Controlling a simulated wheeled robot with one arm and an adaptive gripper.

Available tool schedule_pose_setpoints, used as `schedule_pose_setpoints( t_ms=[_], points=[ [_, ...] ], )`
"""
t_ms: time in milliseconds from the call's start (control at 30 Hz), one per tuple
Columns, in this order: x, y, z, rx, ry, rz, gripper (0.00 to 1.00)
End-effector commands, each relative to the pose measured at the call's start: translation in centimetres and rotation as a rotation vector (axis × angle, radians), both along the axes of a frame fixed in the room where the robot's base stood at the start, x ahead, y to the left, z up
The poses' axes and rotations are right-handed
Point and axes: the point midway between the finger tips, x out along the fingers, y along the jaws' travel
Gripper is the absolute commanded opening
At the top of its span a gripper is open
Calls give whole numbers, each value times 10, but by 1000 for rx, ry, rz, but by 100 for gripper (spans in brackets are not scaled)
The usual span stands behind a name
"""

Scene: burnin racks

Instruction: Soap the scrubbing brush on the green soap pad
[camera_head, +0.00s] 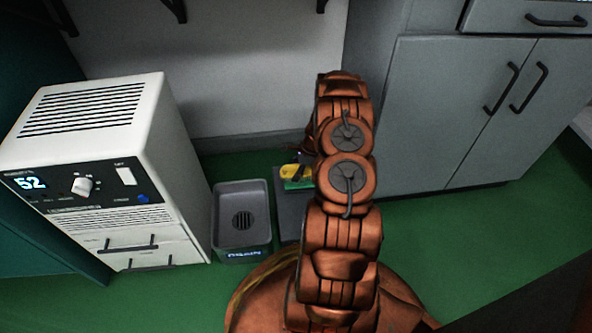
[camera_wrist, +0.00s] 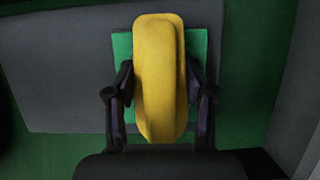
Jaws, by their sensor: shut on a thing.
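The yellow scrubbing brush (camera_wrist: 158,75) is between the two dark fingers of my gripper (camera_wrist: 161,82), which is shut on it. The green soap pad (camera_wrist: 122,50) is behind the brush in the wrist view, its edges showing on both sides. In the camera_head view the brush (camera_head: 289,170) is over the pad (camera_head: 298,185), partly hidden by my arm. The bristles are hidden, and I cannot tell whether the brush touches the pad.
The pad lies on a dark grey mat (camera_head: 290,215). A grey bin with a drain grate (camera_head: 258,205) stands to its left, and a white cabinet reading 52 (camera_head: 100,150) further left. Grey cupboards (camera_head: 430,110) are at the right. Green floor (camera_head: 460,235) is clear at right.

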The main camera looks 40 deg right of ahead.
Motion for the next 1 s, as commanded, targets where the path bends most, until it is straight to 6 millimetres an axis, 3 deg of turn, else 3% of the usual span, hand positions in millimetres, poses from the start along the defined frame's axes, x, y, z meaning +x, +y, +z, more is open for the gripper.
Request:
schedule_pose_setpoints(
  t_ms=[1000],
  points=[
    [0, 1, -9, 1, 1, 0, 26]
  ],
)
